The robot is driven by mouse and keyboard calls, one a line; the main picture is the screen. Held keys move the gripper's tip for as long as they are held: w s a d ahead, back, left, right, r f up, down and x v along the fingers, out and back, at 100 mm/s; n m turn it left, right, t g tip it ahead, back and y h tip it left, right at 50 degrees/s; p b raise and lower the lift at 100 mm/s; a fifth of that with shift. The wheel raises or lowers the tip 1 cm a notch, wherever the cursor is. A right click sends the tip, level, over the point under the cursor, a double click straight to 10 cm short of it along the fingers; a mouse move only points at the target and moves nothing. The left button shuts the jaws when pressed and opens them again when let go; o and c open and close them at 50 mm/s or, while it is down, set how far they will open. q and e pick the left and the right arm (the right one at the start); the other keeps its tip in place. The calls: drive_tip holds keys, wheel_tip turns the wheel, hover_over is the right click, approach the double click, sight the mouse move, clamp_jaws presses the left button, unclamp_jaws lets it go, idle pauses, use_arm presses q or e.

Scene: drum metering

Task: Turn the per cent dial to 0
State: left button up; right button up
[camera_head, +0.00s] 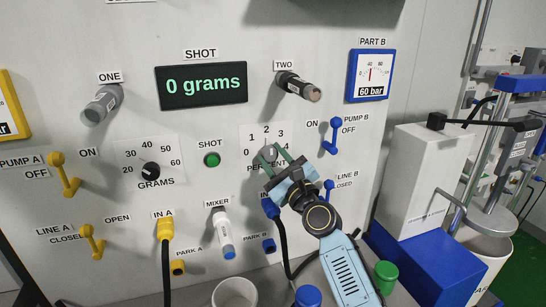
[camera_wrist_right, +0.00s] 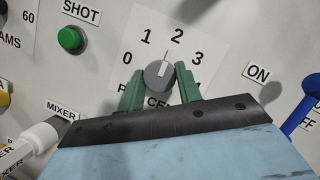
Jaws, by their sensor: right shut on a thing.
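The per cent dial is a round grey knob (camera_wrist_right: 159,76) with a white pointer line, on a white scale plate marked 0 to 4. In the right wrist view its pointer points up between 1 and 2, nearer 2. It also shows in the head view (camera_head: 269,152), partly covered by my fingers. My right gripper (camera_head: 271,154) has its green fingers on either side of the knob and is shut on it. The fingers also show in the right wrist view (camera_wrist_right: 157,82), and hide part of the word PERCENT. My left gripper is not in view.
The grams dial (camera_head: 151,170) and green shot button (camera_head: 212,160) are left of the dial. The blue Pump B lever (camera_head: 335,135) is at its right. The shot display (camera_head: 202,86) reads 0 grams. Cups and caps stand below the panel.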

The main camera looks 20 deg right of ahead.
drive_tip(key=n+y+p, duration=0.1)
drive_tip(key=n, duration=0.1)
drive_tip(key=n+g, duration=0.1)
drive_tip(key=n, duration=0.2)
drive_tip(key=shift+d+r+g+y+p, duration=0.1)
drive_tip(key=shift+r+g+y+p, duration=0.1)
drive_tip(key=shift+g+y+p, duration=0.15)
drive_tip(key=n+g+p, duration=0.1)
drive_tip(key=n+p, duration=0.2)
drive_tip(key=n, duration=0.1)
drive_tip(key=shift+r, duration=0.1)
drive_tip(key=n+g+p, duration=0.1)
drive_tip(key=n+p, duration=0.2)
drive_tip(key=n+g+p, duration=0.1)
drive_tip(key=n+p, duration=0.2)
drive_tip(key=shift+r+g+p, duration=0.2)
drive_tip(key=shift+g+p, duration=0.05)
drive_tip(key=shift+p, duration=0.05)
drive_tip(key=shift+n+g+h+p, duration=0.3)
drive_tip(key=shift+n+h+p, duration=0.15)
drive_tip(key=shift+n+p, duration=0.35)
drive_tip(key=shift+f+n+h, duration=0.1)
drive_tip(key=shift+n+h, duration=0.3)
drive_tip(key=shift+n, duration=0.3)
drive_tip(key=shift+g+p, duration=0.3)
drive_tip(key=o, duration=1)
drive_tip(key=shift+s, duration=0.1)
